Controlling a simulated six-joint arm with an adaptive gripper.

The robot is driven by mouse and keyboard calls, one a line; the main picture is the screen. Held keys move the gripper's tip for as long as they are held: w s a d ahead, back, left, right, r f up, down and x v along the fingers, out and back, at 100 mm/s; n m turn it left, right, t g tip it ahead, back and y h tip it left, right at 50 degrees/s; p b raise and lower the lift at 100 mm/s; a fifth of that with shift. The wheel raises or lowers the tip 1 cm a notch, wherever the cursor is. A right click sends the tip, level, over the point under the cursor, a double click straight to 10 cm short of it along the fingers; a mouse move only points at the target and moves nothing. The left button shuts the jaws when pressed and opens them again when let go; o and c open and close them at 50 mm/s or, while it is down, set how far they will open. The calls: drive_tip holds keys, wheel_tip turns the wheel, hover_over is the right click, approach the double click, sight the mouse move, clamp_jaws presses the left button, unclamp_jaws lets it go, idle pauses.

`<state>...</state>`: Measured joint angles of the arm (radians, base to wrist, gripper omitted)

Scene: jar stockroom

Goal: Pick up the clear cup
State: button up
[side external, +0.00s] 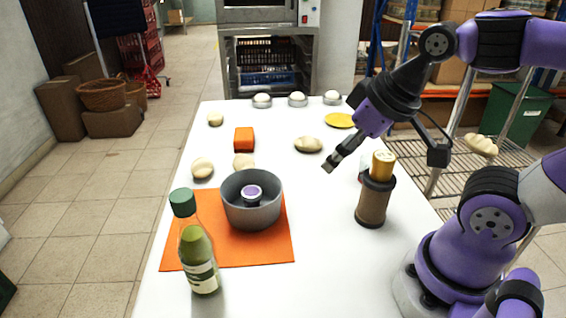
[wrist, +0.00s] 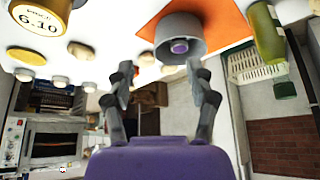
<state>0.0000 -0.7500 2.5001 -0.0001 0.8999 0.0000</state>
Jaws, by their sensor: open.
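I cannot clearly make out a clear cup. A small pale, see-through-looking shape (side external: 363,168) shows in the side view, mostly hidden behind a brown jar (side external: 373,202) with a yellow-orange top; I cannot tell if it is the cup. My gripper (side external: 335,160) is open and empty above the table, up and left of that jar. In the wrist view my gripper (wrist: 159,68) shows two spread fingers with nothing between them. A grey bowl (side external: 240,212) holding a small purple-and-white item (side external: 252,193) is beyond the fingers, also in the wrist view (wrist: 180,27).
The bowl stands on an orange mat (side external: 270,255) beside a green-capped bottle (side external: 200,262). An orange block (side external: 244,139), several dough pieces (side external: 308,144) and a yellow disc (side external: 340,120) lie on the white table (side external: 330,270). The table's front middle is clear.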

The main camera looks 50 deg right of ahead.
drive_tip(key=o, duration=0.6)
drive_tip(key=w+d+f+m+g, duration=0.1)
drive_tip(key=d+f+g, duration=0.2)
drive_tip(key=d, duration=0.8)
drive_tip(key=w+d+f+m+g, duration=0.1)
drive_tip(key=w+d+f+g, duration=0.15)
drive_tip(key=d, duration=0.85)
drive_tip(key=f, duration=0.3)
drive_tip(key=s+f, duration=0.1)
drive_tip(key=f, duration=0.1)
drive_tip(key=shift+a+f, duration=0.2)
drive_tip(key=shift+s+a+f, duration=0.1)
drive_tip(key=shift+f, duration=1.35)
drive_tip(key=shift+a+f, duration=0.1)
drive_tip(key=shift+f, duration=1.3)
